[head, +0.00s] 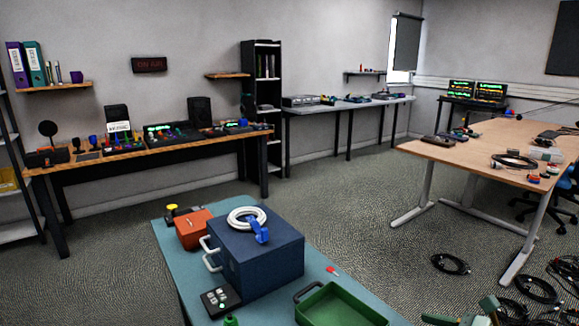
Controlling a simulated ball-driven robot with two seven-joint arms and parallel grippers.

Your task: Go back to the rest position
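My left gripper is not in view. A green and grey shape (488,306) at the bottom edge on the right seems to be part of my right arm or gripper. It is cut off by the frame, and I cannot tell whether its fingers are open or shut. A coiled white cable (240,213) with a blue strap or clip (258,232) lies on top of a dark blue box (262,262). No gripper is seen touching them.
The box stands on a teal table (166,240) with a red box (194,229), a black button panel (220,299) and a green tray (340,308). A wooden desk (470,150) is at right. Black cable coils (450,264) lie on the floor there. Carpet is clear mid-room.

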